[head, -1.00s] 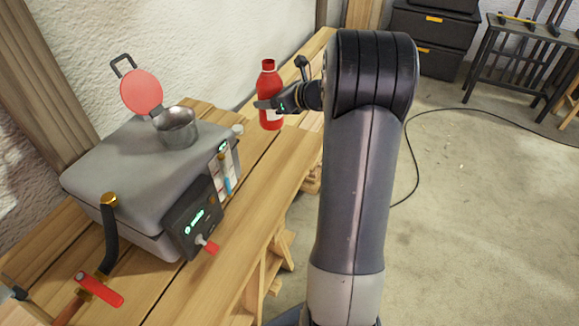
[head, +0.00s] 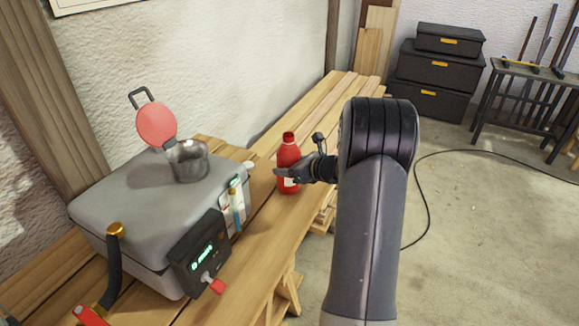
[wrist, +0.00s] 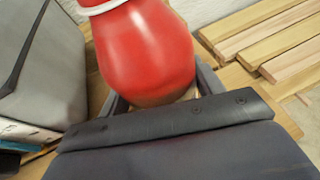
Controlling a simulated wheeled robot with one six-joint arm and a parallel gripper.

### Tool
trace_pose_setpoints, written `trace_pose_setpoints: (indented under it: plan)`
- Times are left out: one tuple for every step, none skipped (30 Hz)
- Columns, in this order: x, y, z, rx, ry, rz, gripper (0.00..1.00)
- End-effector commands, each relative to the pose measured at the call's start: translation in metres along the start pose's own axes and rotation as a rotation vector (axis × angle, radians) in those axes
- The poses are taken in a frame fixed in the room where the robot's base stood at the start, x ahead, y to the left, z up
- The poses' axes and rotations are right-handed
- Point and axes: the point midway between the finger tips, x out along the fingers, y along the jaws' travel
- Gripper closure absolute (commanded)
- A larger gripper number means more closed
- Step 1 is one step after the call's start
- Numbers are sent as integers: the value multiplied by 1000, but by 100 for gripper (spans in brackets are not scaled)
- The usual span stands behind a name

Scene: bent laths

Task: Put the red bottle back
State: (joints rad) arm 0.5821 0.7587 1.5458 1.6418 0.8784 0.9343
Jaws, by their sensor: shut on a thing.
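The red bottle (head: 289,155) has a pale label low on its side and is upright over the wooden bench, just right of the grey steam box. My gripper (head: 287,174) is shut on the bottle from the right, around its lower part. In the wrist view the bottle's red, shiny body (wrist: 145,50) fills the top middle between my gripper's fingers (wrist: 158,92), with a white band above. Its base is close to the bench top; I cannot tell whether it touches.
The grey box (head: 140,205) carries a metal pot (head: 188,162) with an open red lid (head: 156,124). Planks (head: 325,110) lie along the bench's far part. Dark cases (head: 435,75) stand on the floor beyond.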

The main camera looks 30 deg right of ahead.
Motion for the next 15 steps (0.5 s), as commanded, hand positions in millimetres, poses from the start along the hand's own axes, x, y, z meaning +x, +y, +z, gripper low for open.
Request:
trace_pose_setpoints:
  plan:
    - [0, 0, 1, -1, -1, 0, 64]
    - [0, 0, 1, 0, -1, 0, 64]
    - [0, 0, 1, 0, -1, 0, 64]
    - [0, 0, 1, 0, -1, 0, 64]
    - [0, 0, 0, 0, -1, 0, 64]
    - [0, 0, -1, 0, -1, 0, 64]
    - [1, 0, -2, 0, -1, 0, 64]
    - [1, 0, -3, 0, -1, 0, 64]
    - [1, 0, -3, 0, 0, 0, 37]
    - [1, 0, -2, 0, 0, 0, 34]
    - [1, 0, -2, 0, 0, 0, 32]
    - [1, 0, -2, 0, 0, 0, 29]
    - [1, 0, -2, 0, 0, 0, 26]
    - [1, 0, -2, 0, 0, 0, 24]
    - [1, 0, -2, 0, 0, 0, 20]
